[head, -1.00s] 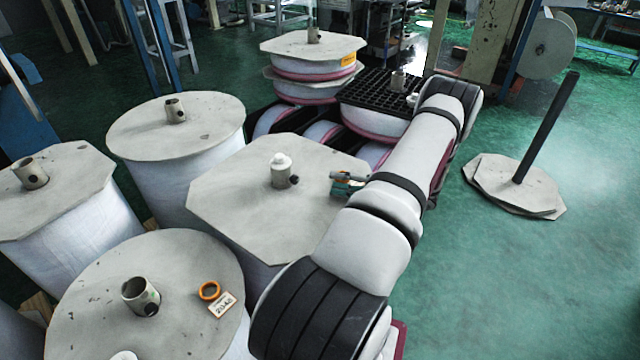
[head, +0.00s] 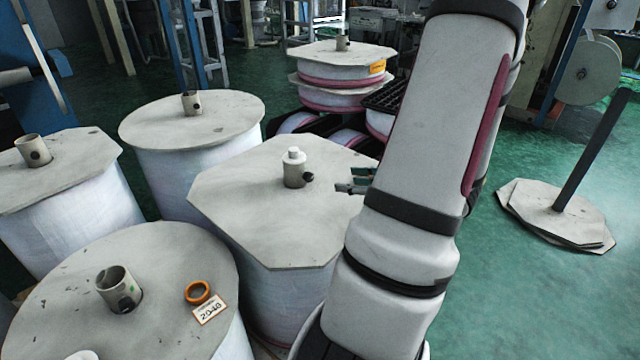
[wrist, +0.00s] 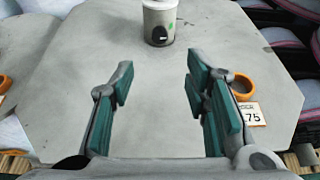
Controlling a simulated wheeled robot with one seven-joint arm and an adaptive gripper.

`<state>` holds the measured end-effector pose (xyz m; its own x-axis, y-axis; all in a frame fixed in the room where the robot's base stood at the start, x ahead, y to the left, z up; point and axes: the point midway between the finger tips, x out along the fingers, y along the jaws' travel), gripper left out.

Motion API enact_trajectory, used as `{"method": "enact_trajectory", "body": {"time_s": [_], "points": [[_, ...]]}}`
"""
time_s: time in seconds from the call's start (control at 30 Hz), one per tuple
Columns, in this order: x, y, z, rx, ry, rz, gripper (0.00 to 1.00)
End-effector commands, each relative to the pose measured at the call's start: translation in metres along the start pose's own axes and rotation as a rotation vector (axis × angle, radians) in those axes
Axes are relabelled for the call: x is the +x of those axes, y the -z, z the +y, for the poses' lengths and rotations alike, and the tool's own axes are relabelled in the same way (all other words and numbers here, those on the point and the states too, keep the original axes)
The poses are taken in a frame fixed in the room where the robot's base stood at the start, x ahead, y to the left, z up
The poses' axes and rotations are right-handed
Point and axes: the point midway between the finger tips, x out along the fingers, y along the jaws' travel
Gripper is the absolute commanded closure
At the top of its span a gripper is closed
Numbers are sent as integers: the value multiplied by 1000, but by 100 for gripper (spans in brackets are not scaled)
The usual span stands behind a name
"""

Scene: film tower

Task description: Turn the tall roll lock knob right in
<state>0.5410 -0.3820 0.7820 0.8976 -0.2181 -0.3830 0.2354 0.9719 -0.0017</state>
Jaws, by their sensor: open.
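The tall roll (head: 270,240) has a pale octagonal top board. A short tube (head: 294,178) with a white cap stands mid-board. The black lock knob (head: 308,177) sticks out of the tube's right side. In the wrist view the knob (wrist: 159,35) faces me on the tube's lower front, and the tube's top is cut off. My gripper (head: 352,183) is right of the knob, apart from it and close above the board. In the wrist view my gripper (wrist: 160,92) has its teal pads spread wide with nothing between them. My arm hides the board's right side.
An orange ring (wrist: 243,84) and a number tag (wrist: 249,112) lie near my right finger. A round-topped roll (head: 90,315) stands at front left, with more rolls behind. Stacked rolls (head: 340,75) are at the back. A post on a base (head: 560,215) stands right, with green floor around.

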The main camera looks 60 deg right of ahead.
Motion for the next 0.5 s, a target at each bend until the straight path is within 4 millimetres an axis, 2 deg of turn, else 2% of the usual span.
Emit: {"method": "enact_trajectory", "body": {"time_s": [0.17, 0.5], "points": [[22, 1, 1, -3, -5, 0, 57], [88, 2, 1, 0, -5, 0, 57]]}}
